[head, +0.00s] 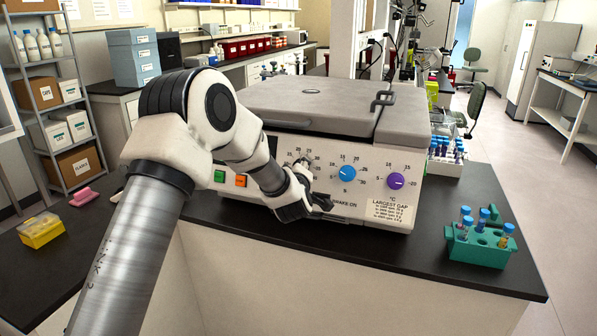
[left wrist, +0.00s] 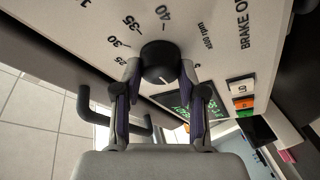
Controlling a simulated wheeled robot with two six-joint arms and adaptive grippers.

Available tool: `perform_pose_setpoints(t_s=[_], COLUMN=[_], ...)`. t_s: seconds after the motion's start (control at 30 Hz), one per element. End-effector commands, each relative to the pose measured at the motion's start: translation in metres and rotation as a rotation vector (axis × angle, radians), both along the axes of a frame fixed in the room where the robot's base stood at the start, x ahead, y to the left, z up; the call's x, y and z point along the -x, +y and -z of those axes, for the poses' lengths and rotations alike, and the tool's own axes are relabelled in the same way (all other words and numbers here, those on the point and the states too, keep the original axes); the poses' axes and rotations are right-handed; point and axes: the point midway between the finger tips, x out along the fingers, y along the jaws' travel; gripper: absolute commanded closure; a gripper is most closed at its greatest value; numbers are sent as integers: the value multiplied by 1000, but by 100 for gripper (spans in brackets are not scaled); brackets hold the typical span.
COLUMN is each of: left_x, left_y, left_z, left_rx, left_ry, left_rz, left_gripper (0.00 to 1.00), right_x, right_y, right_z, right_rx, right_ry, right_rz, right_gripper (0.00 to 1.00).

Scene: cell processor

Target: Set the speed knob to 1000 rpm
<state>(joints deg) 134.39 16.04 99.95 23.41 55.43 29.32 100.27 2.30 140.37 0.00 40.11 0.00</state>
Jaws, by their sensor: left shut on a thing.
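The black speed knob (left wrist: 160,62) shows in the left wrist view, on the pale panel of the processor (head: 330,120), among numbers such as 25, 30, 35 and 40 and the label "x100 rpm". A short white mark shows on the knob's face, toward the lower edge in that view; the exact number it points at cannot be told. My left gripper (left wrist: 160,82) has its two fingers on either side of the knob, shut on it. In the head view my left gripper (head: 304,182) is at the front panel and largely hides the knob. My right gripper is not in view.
A blue knob (head: 347,173) and a purple knob (head: 396,181) sit to the right on the same panel. Green and orange buttons (head: 240,180) are to the left.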

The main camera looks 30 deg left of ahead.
Motion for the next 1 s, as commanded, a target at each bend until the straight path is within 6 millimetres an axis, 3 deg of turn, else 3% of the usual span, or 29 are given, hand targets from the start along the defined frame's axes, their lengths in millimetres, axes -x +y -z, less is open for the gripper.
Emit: perform_pose_setpoints(t_s=[0.33, 0.37, 0.4, 0.77, 0.87, 1.0], left_x=[0, 0, 0, 2, 13, 41], left_y=[0, 0, 0, -2, -8, -24], left_z=[-1, -1, -1, -1, -3, -7], left_rx=[2, 1, 1, 1, 1, 2], left_ry=[-3, -3, -2, 0, -1, 0], left_rz=[-1, -1, 0, 0, 1, 1], left_gripper=[94, 49, 35, 34, 34, 34], right_x=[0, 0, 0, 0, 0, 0], right_y=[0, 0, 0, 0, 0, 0], right_z=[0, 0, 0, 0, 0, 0], right_rx=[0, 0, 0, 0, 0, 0], right_ry=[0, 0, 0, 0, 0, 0], right_rz=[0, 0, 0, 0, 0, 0], right_gripper=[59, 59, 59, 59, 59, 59])
